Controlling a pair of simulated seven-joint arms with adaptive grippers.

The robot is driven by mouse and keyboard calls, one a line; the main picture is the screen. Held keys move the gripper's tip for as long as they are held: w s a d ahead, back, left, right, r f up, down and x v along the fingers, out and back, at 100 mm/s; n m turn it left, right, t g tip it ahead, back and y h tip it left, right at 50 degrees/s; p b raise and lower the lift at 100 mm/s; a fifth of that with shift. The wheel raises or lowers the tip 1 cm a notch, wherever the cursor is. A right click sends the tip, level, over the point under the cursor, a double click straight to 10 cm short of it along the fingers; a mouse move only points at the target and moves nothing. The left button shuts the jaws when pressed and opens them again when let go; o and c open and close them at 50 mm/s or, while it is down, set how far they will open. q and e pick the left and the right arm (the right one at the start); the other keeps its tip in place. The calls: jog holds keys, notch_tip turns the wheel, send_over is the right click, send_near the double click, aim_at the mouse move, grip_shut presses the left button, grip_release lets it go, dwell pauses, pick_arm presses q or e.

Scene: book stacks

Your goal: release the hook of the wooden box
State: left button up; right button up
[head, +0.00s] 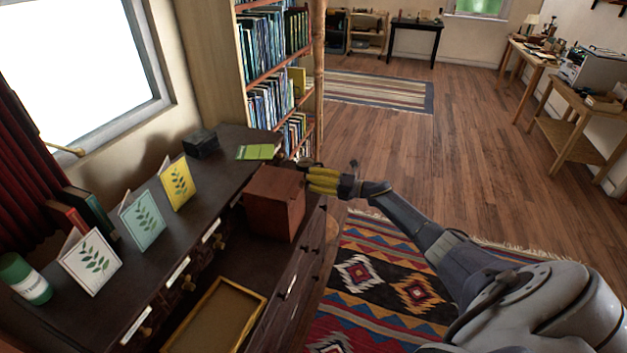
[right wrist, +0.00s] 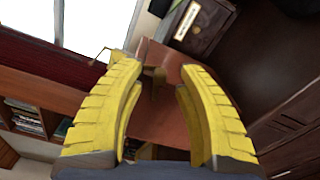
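The reddish-brown wooden box (head: 274,204) stands on the desk's lower surface, beside the raised shelf. My right gripper (head: 311,179) is at the box's upper right side. In the right wrist view, the box (right wrist: 172,118) lies between and beyond the two yellow fingers. My right gripper (right wrist: 153,76) is open, with a clear gap between the fingers. A small bronze-coloured piece, apparently the hook (right wrist: 155,76), shows between the fingertips. I cannot tell whether a finger touches it. The hook cannot be made out in the head view. My left gripper is not in view.
Several leaf-pattern cards, including a yellow one (head: 177,182), a green bottle (head: 25,280) and a dark box (head: 201,144) stand on the raised shelf. A wood-framed tray (head: 217,318) lies nearer on the desk. A bookcase (head: 272,75) rises behind. Open floor lies to the right.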

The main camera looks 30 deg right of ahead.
jog(key=v, duration=1.2)
jog(key=shift+d, duration=0.1)
